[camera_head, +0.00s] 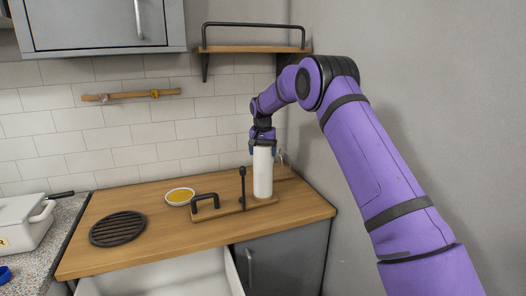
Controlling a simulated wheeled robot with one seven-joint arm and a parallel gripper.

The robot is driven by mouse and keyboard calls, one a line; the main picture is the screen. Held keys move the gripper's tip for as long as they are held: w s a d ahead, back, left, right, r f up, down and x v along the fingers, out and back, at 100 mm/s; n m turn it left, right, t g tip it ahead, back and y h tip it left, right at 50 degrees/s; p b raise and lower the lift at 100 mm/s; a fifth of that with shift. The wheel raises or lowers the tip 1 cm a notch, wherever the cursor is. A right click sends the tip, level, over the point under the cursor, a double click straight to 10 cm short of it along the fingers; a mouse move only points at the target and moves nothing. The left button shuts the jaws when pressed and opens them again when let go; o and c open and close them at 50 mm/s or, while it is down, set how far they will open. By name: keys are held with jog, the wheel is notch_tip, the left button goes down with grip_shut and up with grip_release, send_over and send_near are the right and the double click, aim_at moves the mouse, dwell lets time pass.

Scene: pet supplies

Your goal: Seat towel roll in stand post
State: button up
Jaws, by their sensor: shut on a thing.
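The white towel roll (263,176) is upright at the right of the wooden counter. My gripper (263,146) is above it with its fingers shut on the roll's top end. The stand has a flat wooden base (228,212) with a thin dark post (242,188) standing up from it. The post is bare and just left of the roll, so the roll is beside the post, not around it. The roll's lower end is over or behind the base's right part; I cannot tell whether it touches.
A dark handle (205,197) rises at the base's left end. A bowl with yellow contents (180,197) and a round black grate (118,229) lie further left. A wall shelf (256,49) hangs above, and the grey wall (430,120) is close on the right.

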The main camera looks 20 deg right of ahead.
jog(key=o, duration=1.1)
jog(key=shift+c, duration=0.2)
notch_tip(320, 180, up, 12)
jog(key=s, duration=0.1)
jog(key=s+a+r+n+t, duration=0.1)
jog(key=s+r, duration=0.7)
jog(key=s, duration=0.5)
jog(key=s+a+r+n+t, duration=0.15)
jog(key=s+r, duration=0.55)
jog(key=s, duration=0.7)
jog(key=s+f+n, duration=0.1)
jog(key=s+f, duration=0.2)
jog(key=s, duration=0.7)
jog(key=s+a+f+n+t, duration=0.1)
jog(key=s+f, duration=0.1)
jog(key=s, duration=0.8)
jog(key=s+f+n, duration=0.1)
jog(key=s+f, duration=0.2)
jog(key=s, duration=0.7)
jog(key=shift+s+a+f+y, duration=0.25)
jog(key=shift+f+y, duration=0.05)
jog(key=shift+f, duration=0.05)
